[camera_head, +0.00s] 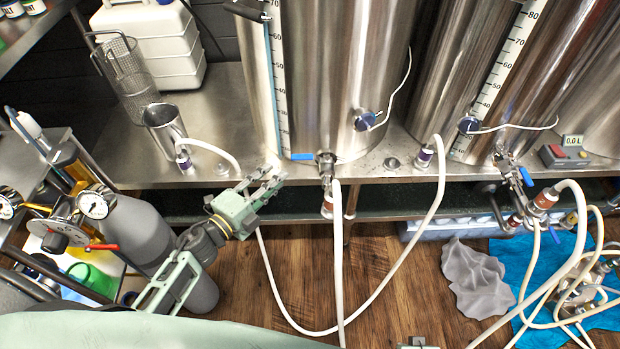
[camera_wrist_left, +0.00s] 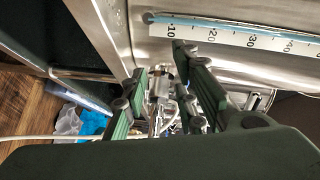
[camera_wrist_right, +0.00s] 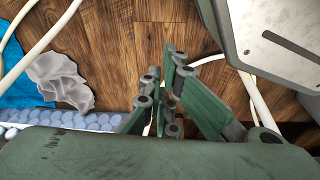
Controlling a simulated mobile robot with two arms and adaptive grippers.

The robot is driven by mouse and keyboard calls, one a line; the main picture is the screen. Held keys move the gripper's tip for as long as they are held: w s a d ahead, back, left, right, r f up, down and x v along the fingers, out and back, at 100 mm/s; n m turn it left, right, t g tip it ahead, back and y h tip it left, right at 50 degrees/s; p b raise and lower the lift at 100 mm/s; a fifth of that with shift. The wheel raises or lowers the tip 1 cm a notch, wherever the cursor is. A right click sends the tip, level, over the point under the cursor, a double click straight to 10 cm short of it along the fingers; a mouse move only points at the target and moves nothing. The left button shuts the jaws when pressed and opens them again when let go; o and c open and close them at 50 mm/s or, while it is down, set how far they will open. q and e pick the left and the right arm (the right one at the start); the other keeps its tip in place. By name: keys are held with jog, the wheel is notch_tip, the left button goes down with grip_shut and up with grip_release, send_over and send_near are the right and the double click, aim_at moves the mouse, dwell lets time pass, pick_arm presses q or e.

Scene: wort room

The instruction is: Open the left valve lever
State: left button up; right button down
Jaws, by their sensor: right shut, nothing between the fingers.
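The left valve (camera_head: 326,168) sits low on the front of the middle steel tank. Its blue lever (camera_head: 302,157) points left, roughly level. My left gripper (camera_head: 272,182) is left of the lever, apart from it, with its fingers spread and empty. In the left wrist view, metal fittings (camera_wrist_left: 160,85) show beyond and between the open fingers (camera_wrist_left: 152,88); I cannot make out the blue lever there. My right gripper (camera_wrist_right: 163,100) is shut and empty over the wooden floor in the right wrist view.
White hoses (camera_head: 395,262) loop from the valves across the floor. Another valve with a blue lever (camera_head: 525,177) stands at right. A grey cloth (camera_head: 474,280) and blue sheet (camera_head: 556,262) lie on the floor. A grey cylinder (camera_head: 140,232) and gauges (camera_head: 97,204) crowd the left.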

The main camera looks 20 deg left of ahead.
aim_at(299, 160)
pick_arm(q)
jog(key=w+d+r+m, duration=0.1)
jog(key=w+d, duration=0.1)
jog(key=w+d+r+m+h, duration=0.1)
jog(key=w+d, duration=0.1)
jog(key=w+d+r+m+h+b, duration=0.1)
jog(key=w+d+r, duration=0.1)
jog(key=shift+w+d, duration=0.1)
jog(key=shift+w, duration=0.1)
pick_arm(e)
jog(key=shift+w+d+r, duration=0.3)
jog(key=shift+w+r, duration=0.2)
jog(key=shift+r, duration=0.3)
pick_arm(q)
jog(key=shift+c, duration=0.7)
grip_shut()
